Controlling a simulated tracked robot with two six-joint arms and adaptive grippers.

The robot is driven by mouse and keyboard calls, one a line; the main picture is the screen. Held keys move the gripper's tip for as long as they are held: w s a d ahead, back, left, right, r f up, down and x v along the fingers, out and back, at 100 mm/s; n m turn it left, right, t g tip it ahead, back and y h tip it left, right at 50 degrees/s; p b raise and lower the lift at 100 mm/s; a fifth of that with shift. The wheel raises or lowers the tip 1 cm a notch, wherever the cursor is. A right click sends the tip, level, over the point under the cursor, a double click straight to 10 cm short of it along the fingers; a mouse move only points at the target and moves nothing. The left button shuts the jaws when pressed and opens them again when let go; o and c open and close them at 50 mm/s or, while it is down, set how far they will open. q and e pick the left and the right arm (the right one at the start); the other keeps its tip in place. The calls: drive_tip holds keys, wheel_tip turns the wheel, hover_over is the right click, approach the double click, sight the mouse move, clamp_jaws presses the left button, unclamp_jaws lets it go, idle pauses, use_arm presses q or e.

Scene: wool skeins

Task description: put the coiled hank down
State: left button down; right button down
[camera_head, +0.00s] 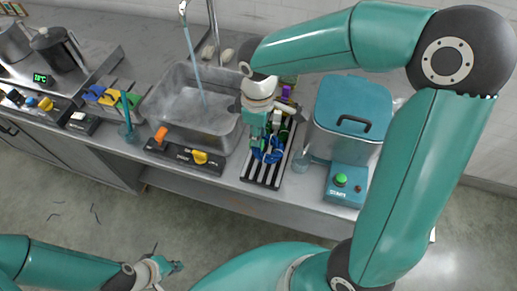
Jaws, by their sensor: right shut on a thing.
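A blue coiled hank (270,155) is at the front part of a dark slatted rack (257,177) on the counter. My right gripper (258,143) reaches down over the rack from above and is shut on the hank. Whether the hank touches the slats cannot be told from this angle. The gripper and wrist hide part of the rack. My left gripper (176,267) is low at the bottom left, away from the counter over the floor; its finger opening is too small to judge.
Left of the rack is a sink (180,78) with running water. A panel with orange and yellow handles (186,156) lies in front of it. A teal-lidded machine (350,105) and a clear glass (301,161) stand right of the rack. Purple and green items (287,90) lie farther back.

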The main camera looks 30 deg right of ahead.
sight(259, 151)
wheel_tip(259, 151, down, 8)
drive_tip(key=shift+f, duration=0.15)
idle(0.3)
drive_tip(key=shift+s, duration=0.1)
drive_tip(key=shift+f, duration=0.1)
drive_tip(key=c, duration=1)
unclamp_jaws()
